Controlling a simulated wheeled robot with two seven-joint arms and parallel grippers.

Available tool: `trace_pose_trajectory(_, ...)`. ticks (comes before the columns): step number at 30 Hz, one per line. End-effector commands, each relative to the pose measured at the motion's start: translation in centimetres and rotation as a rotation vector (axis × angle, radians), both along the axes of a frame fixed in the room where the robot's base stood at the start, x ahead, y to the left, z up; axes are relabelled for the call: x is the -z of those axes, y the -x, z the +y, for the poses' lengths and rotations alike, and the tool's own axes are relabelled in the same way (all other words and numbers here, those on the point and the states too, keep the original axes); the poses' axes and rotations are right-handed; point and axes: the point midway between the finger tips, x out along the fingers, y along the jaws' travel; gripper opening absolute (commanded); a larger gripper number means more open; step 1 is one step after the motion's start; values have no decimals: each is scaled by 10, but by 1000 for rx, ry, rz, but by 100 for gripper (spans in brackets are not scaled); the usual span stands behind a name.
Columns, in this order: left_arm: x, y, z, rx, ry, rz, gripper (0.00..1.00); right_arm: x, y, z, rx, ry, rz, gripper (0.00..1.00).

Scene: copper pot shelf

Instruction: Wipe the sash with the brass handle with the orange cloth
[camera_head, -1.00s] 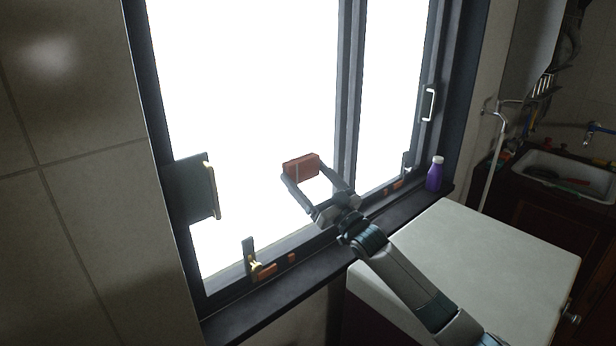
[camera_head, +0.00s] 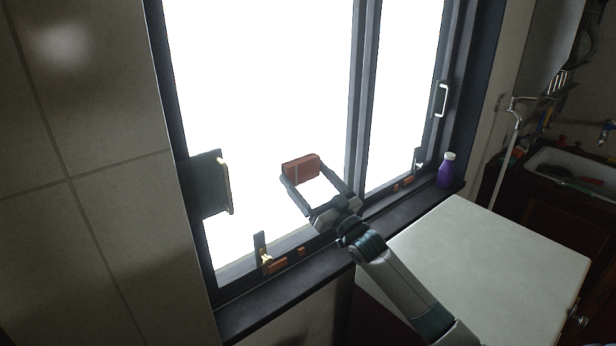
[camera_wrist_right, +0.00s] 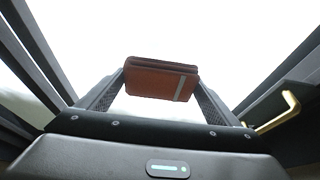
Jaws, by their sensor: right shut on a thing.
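The orange cloth (camera_head: 300,166) is a folded, reddish-orange block with a pale stripe, held up in front of the bright glass. My right gripper (camera_head: 312,186) is shut on it. The cloth also shows between the fingers in the right wrist view (camera_wrist_right: 160,79). The sash with the brass handle (camera_head: 268,110) is the large left pane. Its brass handle (camera_head: 224,185) is on a dark plate at the left, and it also shows in the right wrist view (camera_wrist_right: 281,113). I cannot tell whether the cloth touches the glass. My left gripper is not in view.
A brass latch (camera_head: 266,261) with orange pieces beside it sits at the bottom of the frame. A purple bottle (camera_head: 446,171) stands at the sill's right end. The right sash has a pale handle (camera_head: 441,99). A white-topped cabinet (camera_head: 490,255) stands below the sill.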

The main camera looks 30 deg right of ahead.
Motion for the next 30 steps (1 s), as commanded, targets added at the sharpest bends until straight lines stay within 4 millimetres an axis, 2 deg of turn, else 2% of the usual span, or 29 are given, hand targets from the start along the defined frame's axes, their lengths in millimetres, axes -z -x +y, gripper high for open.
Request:
trace_pose_trajectory(5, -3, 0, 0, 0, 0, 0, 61, -1, 0, 4, 0, -1, 1, 64)
trace_pose_trajectory(19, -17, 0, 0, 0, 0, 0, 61, -1, 3, 37, -2, -1, 0, 64)
trace_pose_trajectory(30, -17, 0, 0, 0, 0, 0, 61, 0, 3, 41, -1, 0, 1, 64)
